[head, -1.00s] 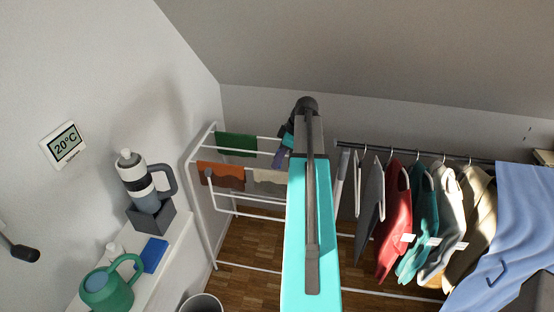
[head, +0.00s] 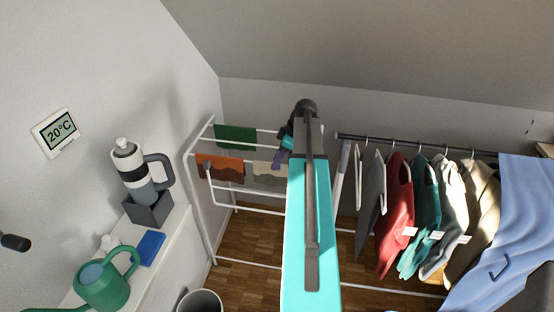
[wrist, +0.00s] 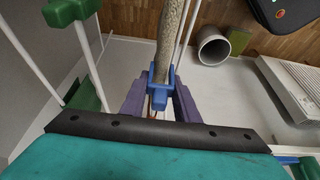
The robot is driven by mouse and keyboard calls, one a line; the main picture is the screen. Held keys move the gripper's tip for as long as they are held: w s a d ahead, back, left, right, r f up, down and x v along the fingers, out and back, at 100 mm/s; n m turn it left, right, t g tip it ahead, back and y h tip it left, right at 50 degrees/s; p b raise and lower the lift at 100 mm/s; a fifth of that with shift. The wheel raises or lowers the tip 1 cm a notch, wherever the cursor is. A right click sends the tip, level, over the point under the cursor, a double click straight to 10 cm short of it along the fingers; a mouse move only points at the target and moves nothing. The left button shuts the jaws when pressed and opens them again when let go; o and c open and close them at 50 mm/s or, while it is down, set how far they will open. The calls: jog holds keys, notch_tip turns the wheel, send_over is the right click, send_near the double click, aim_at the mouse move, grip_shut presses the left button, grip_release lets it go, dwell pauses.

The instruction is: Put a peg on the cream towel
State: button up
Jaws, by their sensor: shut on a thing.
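The cream towel (head: 265,175) hangs on the front rail of the white drying rack, its right part hidden behind my arm. In the wrist view the towel (wrist: 170,35) shows nearly edge-on, running up from the peg. My gripper (wrist: 160,103) has its purple fingers shut on a blue peg (wrist: 160,88), whose jaws lie at the towel's near end. Whether the peg clasps the cloth or only touches it, I cannot tell. In the head view my gripper (head: 280,157) is small, just above the cream towel, and the peg cannot be made out.
An orange-brown towel (head: 225,171) hangs left of the cream one; a green towel (head: 235,138) hangs behind. The rack's white rails (head: 250,210) surround my gripper. Clothes on hangers (head: 395,210) are to the right. A bin (wrist: 213,45) stands on the floor.

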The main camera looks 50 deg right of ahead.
jog(key=shift+f+b, duration=0.65)
jog(key=shift+f, duration=0.5)
jog(key=o, duration=1.1)
jog(key=shift+s+r, duration=0.1)
jog(key=b+v, duration=0.3)
jog(key=v, duration=1)
jog(key=shift+r, duration=0.2)
jog(key=shift+s, duration=0.1)
